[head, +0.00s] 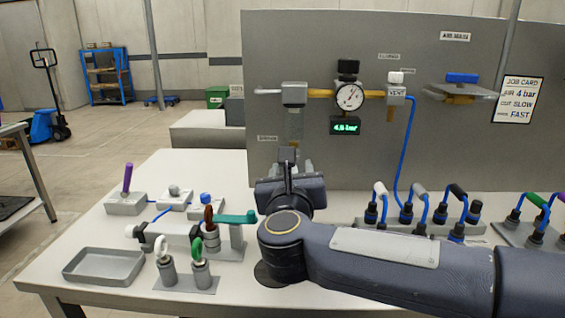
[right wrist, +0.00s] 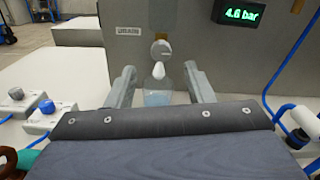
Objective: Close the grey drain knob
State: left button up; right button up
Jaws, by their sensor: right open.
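The grey drain knob (right wrist: 161,49) is round and stands in front of the grey panel beside a small label, with a pale rounded piece just below it. In the head view my right gripper and arm hide the knob. My right gripper (right wrist: 161,84) is open, with one finger on each side of the knob's line and nothing seen between them touching. It also shows in the head view (head: 290,162), below the clear bowl (head: 295,124) of the air unit. How far the fingertips are from the knob I cannot tell. My left gripper is not in view.
A pressure gauge (head: 349,96) sits above a green display (head: 345,126) reading 4.6 bar. A blue hose (head: 409,150) hangs from the vent block. Several hose couplings (head: 420,215) stand to the right; small switch boxes (head: 126,203) and an empty grey tray (head: 104,266) lie left.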

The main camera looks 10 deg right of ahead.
jog(key=x, duration=0.6)
jog(key=shift+w+d, duration=0.2)
jog(key=shift+w, duration=0.15)
jog(key=c, duration=1)
